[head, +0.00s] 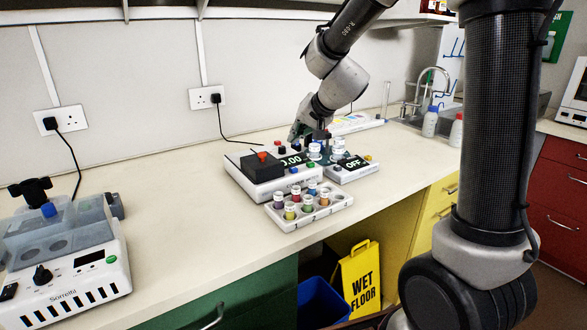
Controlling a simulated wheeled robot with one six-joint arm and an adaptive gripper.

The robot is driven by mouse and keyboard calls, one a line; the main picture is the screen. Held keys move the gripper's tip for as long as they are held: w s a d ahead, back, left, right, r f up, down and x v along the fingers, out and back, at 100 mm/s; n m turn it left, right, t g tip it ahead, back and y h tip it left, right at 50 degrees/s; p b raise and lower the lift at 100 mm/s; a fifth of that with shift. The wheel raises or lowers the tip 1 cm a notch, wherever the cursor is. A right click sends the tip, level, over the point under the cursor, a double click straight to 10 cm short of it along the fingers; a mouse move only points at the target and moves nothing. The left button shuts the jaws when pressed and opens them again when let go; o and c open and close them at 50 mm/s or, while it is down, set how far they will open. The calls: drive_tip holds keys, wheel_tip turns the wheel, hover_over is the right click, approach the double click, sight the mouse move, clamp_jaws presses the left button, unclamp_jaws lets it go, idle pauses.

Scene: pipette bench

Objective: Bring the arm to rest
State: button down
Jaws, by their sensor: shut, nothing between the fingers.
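My arm reaches in from the top right and bends down over the bench (180,220). My gripper (322,136) is at its end, just above the white device with a lit display (262,172), near the back of its top. The fingers look small and dark and are partly lost against the device and the small items behind. It is shut and I see nothing held in it. I cannot tell whether the fingertips touch the device.
A second unit reads OFF (352,168). A water bath (70,250) is at left. A sink tap (432,78) and bottles (430,122) stand at back right.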

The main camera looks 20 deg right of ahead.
drive_tip(key=s+d+f+n+g, duration=0.25)
drive_tip(key=s+g, duration=0.25)
drive_tip(key=s, duration=0.9)
drive_tip(key=s+d+r+h, duration=0.1)
drive_tip(key=s+d+r, duration=0.1)
drive_tip(key=s, duration=0.4)
drive_tip(key=s+d+r+n+h, duration=0.1)
drive_tip(key=s+d+r, duration=0.1)
drive_tip(key=s+d, duration=0.3)
drive_tip(key=s+d+r+h, duration=0.1)
drive_tip(key=s+d, duration=0.3)
drive_tip(key=s, duration=0.5)
drive_tip(key=shift+s+d+r+n+t+h, duration=0.25)
drive_tip(key=shift+r+n+t+h, duration=0.15)
drive_tip(key=shift+r, duration=0.25)
